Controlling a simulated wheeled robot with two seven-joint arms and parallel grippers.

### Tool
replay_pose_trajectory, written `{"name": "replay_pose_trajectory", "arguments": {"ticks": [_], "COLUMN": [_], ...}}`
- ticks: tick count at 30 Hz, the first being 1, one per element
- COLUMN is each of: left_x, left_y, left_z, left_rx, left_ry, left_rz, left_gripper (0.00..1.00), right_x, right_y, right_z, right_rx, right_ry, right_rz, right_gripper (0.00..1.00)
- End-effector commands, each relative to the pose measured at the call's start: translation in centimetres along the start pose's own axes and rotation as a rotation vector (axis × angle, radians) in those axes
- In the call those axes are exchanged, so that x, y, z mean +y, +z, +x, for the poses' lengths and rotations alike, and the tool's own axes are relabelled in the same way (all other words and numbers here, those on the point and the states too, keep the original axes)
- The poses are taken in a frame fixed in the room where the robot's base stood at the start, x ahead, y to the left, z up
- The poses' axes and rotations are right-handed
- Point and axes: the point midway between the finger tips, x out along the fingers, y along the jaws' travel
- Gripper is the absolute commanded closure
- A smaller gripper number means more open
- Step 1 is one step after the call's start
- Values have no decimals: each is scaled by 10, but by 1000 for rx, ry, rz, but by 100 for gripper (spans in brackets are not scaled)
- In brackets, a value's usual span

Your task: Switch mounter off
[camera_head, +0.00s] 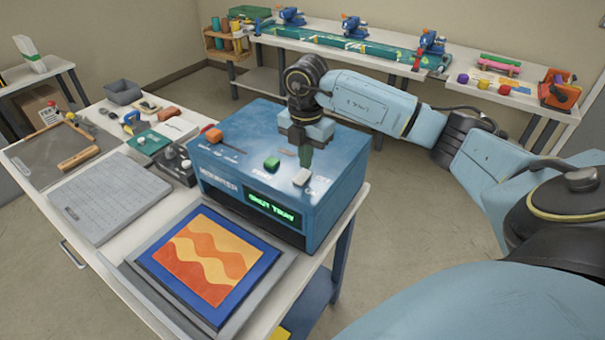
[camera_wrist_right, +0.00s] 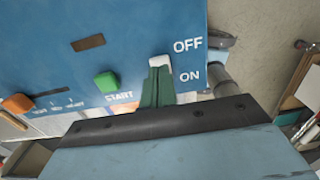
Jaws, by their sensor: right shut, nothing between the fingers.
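The mounter is a blue box-shaped machine (camera_head: 225,185) on the table, with a green-lit display (camera_head: 272,211) on its front. Its top has a pale switch (camera_head: 302,177), which shows in the wrist view (camera_wrist_right: 160,61) beside the OFF label, with ON printed below. My right gripper (camera_head: 305,160) points down over the top, just behind the switch. In the wrist view its green fingers (camera_wrist_right: 157,80) are shut and empty, their tips right at the switch. I cannot tell whether they touch it. My left gripper is not in view.
A green START button (camera_head: 271,164) and an orange slider knob (camera_head: 214,135) sit on the same top. A tray with an orange and blue print (camera_head: 147,270) lies in front. A grey grid board (camera_head: 92,228) and tools lie left. Another bench (camera_head: 330,27) stands behind.

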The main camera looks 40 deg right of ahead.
Motion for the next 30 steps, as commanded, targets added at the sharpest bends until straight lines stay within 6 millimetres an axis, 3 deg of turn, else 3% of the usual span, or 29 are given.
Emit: {"name": "replay_pose_trajectory", "arguments": {"ticks": [30], "left_x": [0], "left_y": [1], "left_z": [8], "left_rx": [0], "left_ry": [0], "left_rz": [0], "left_gripper": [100], "right_x": [0], "right_y": [0], "right_z": [13], "right_rx": [0], "right_ry": [0], "right_rz": [0], "right_gripper": [100]}}
